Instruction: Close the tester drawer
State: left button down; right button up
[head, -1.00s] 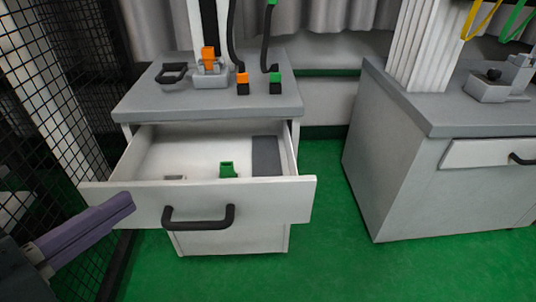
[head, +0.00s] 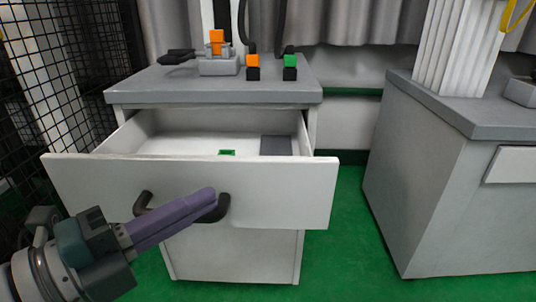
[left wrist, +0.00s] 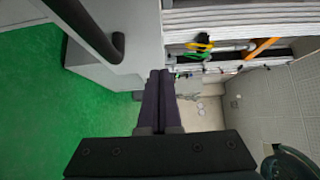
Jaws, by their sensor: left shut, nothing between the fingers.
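The tester drawer (head: 275,190) is pulled out of the grey-topped cabinet (head: 235,96) in the head view. Its white front carries a black bar handle (head: 222,208). A small green piece (head: 227,152) and a dark grey pad (head: 276,146) lie inside. My left gripper (head: 209,195) is shut and empty, its purple fingers in front of the drawer front and overlapping the handle's middle in the picture. I cannot tell whether they touch it. In the left wrist view the shut fingers (left wrist: 159,75) point away, with the black handle (left wrist: 95,35) to their upper left. My right gripper is not in view.
Orange and green connector blocks (head: 253,66) and a grey fixture (head: 218,66) stand on the cabinet top. A black mesh fence (head: 75,70) borders the left. A second grey cabinet (head: 425,180) stands at the right, with green floor (head: 345,240) between.

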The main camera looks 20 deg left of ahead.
aim_at(238, 166)
pick_arm(q)
jog(key=w, duration=0.2)
jog(key=w+b, duration=0.1)
jog(key=w, duration=0.1)
jog(key=shift+w+d+f, duration=0.1)
jog(key=shift+d+f, duration=0.05)
jog(key=shift+d, duration=0.05)
jog(key=shift+w+a+b, duration=0.2)
jog(key=shift+w+b, duration=0.15)
jog(key=shift+w, duration=0.3)
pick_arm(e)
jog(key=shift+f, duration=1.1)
